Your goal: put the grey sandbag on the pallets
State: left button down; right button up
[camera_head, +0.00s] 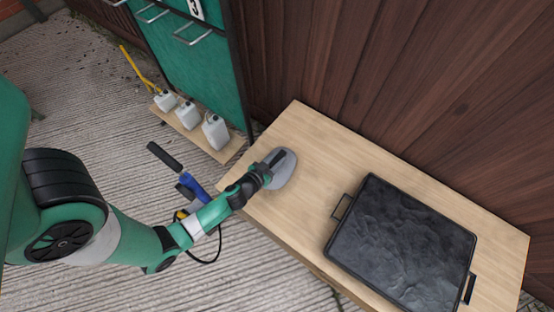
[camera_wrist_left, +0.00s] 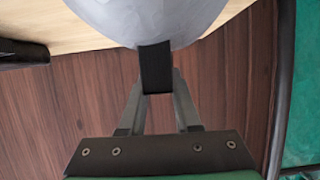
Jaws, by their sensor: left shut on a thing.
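The grey sandbag (camera_head: 285,172) is at the left end of the wooden table, and I cannot tell whether it rests on the top or hangs just above it. My left gripper (camera_head: 267,166) is at the bag's left side, shut on it. In the left wrist view the gripper (camera_wrist_left: 157,82) has its fingers closed on a black strap of the grey sandbag (camera_wrist_left: 145,20), whose body fills the top middle. I cannot make out any pallets in either view. My right gripper is not in view.
The wooden table (camera_head: 310,135) stands against a brown plank wall (camera_head: 410,80). A black tray with handles (camera_head: 400,245) covers its right part. White jugs (camera_head: 215,132) stand on a low board by a green cabinet (camera_head: 205,75). A blue-handled tool (camera_head: 193,187) lies left of the table.

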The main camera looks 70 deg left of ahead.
pick_arm(q)
jog(key=shift+w, duration=0.1)
jog(key=c, duration=1)
grip_release()
jog(key=shift+f, duration=0.15)
jog(key=shift+c, duration=0.2)
jog(key=o, duration=0.4)
jog(key=shift+r, duration=0.3)
jog(key=v, duration=1.2)
jog(key=shift+b, duration=0.35)
